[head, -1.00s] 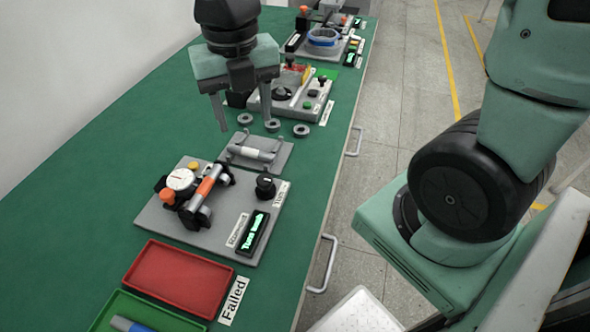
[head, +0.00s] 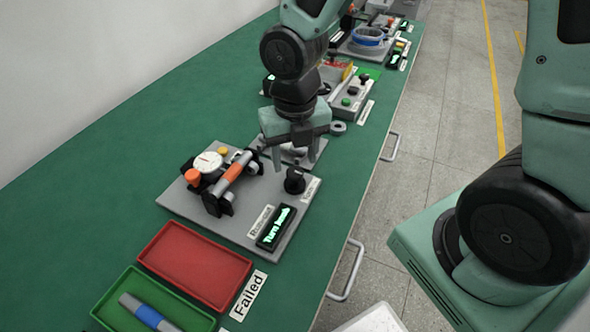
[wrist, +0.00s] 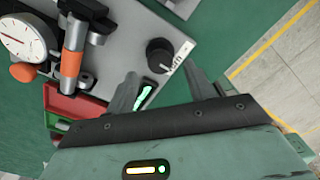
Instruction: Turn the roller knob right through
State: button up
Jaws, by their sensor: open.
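The roller knob (head: 294,181) is a small black knob on the grey plate (head: 190,201), beside a white label; in the wrist view the black knob (wrist: 159,54) shows beyond the fingertips, between their lines. My gripper (head: 294,165) is open and empty, pointing down just above and behind the knob in the head view, apart from it. On the same plate a shaft with an orange band (head: 232,174) rests in black supports beside a dial gauge (head: 208,162). A small lit display (head: 275,227) with green text, seemingly "Turn back", stands in front of the knob.
A red tray (head: 194,264) labelled "Failed" and a green tray (head: 203,320) holding a blue-banded shaft (head: 146,312) lie nearer. Other fixtures, including one with a blue ring (head: 367,37), stand farther back. The table's left side is clear.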

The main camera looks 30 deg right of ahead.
aim_at(295, 171)
jog(key=shift+f+b, duration=0.3)
jog(key=shift+f, duration=1.3)
jog(key=c, duration=1)
jog(key=shift+o, duration=0.2)
